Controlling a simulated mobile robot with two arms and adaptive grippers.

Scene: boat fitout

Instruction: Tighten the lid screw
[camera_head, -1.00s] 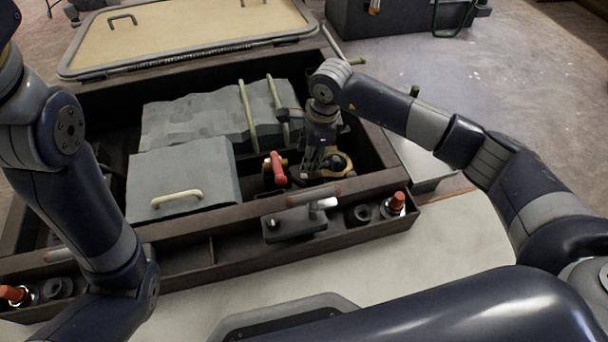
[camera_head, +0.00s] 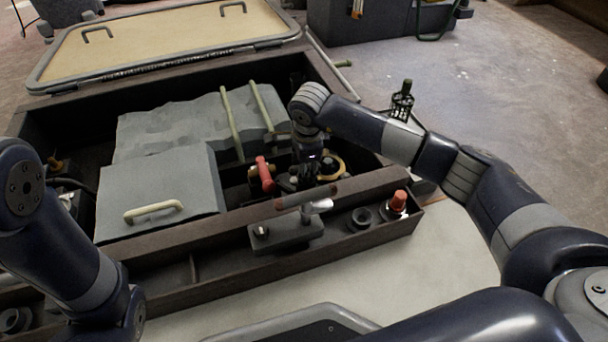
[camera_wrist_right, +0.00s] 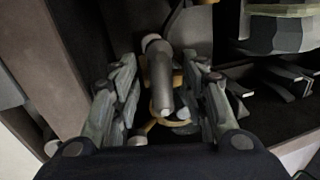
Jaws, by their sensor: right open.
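My right gripper (camera_head: 312,168) points down into the open dark bay, beside a red lever (camera_head: 264,174) and a brass-coloured ring (camera_head: 332,167). In the right wrist view its fingers (camera_wrist_right: 163,100) are open. A dark grey cylinder with a pale end (camera_wrist_right: 162,80) lies between them in that view, with a brass-coloured part (camera_wrist_right: 158,122) around or below it. I cannot tell whether the fingers touch it. The lid screw cannot be clearly told apart from these parts. My left arm is at the left in the head view; its gripper is out of view.
Grey panels, one with a pale handle (camera_head: 153,211), cover the bay's left and middle. A front tray (camera_head: 188,273) holds a dark block (camera_head: 288,236) and an orange-topped piece (camera_head: 398,202). The opened beige hatch (camera_head: 165,40) lies behind.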

